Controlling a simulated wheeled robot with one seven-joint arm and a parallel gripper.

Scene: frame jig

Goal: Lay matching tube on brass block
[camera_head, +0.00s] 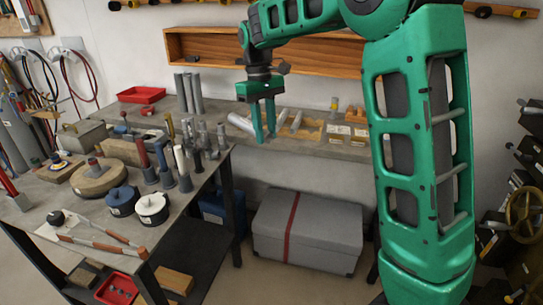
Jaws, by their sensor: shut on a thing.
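My gripper (264,138) points down over the back bench, its two green fingers around the end of a pale grey tube (240,122). The tube slants out to the left of the fingers; its far end between them is hidden. Just right of the fingers, other pale tubes (282,117) lie tilted at a light wooden frame jig (310,130). Small yellowish blocks (350,114) stand behind pale labelled blocks at the right; they are too small to tell which is brass.
Upright grey tubes (188,92) and a red tray (141,95) stand on the back bench (300,148). The left table (100,213) is crowded with upright rods, round holders and tools. A grey case (308,232) lies on the floor below. A wooden shelf (300,53) hangs behind.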

